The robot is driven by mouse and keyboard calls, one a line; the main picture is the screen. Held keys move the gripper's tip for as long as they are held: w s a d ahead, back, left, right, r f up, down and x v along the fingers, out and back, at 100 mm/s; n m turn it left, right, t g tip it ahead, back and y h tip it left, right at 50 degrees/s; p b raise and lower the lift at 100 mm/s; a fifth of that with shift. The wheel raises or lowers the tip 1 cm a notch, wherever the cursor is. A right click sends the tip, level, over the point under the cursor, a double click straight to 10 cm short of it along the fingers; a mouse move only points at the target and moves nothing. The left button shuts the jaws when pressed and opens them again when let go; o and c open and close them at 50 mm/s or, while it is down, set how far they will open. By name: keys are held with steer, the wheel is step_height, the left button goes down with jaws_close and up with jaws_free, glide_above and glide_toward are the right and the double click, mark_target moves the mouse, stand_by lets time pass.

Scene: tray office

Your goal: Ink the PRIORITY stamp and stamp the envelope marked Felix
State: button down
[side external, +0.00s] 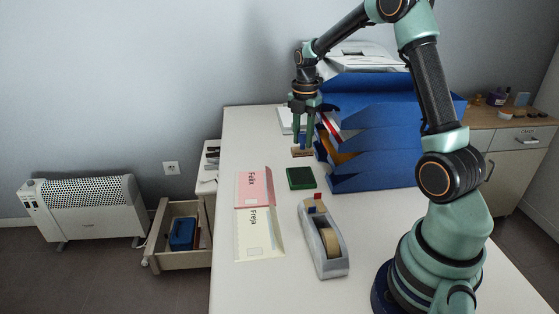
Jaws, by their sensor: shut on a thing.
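My gripper (303,138) is shut on a stamp (302,152) with a blue handle and a wood-coloured block. It points down beside the trays, behind the green ink pad (300,179). I cannot read a label on the stamp, nor tell whether its block touches the desk. The pink envelope marked Felix (254,188) lies flat left of the ink pad. A cream envelope marked Freja (258,235) lies just in front of it. A small outlined box shows on each envelope.
Blue stacked trays (370,165) with papers stand close right of my gripper. A grey tape dispenser (335,262) stands in front of the ink pad, with small red and blue pieces at its far end. The white desk (250,135) is clear behind the pink envelope.

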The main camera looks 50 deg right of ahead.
steer(key=shift+w+d+f, duration=0.15)
steer(key=shift+d+f, duration=0.05)
steer(key=shift+f, duration=3.2)
steer(key=shift+f, duration=0.6)
steer(key=shift+r, duration=3.6)
steer(key=w+a, duration=1.2)
steer(key=w, duration=0.1)
steer(key=shift+s+a+f, duration=0.1)
steer(key=shift+f, duration=3.3)
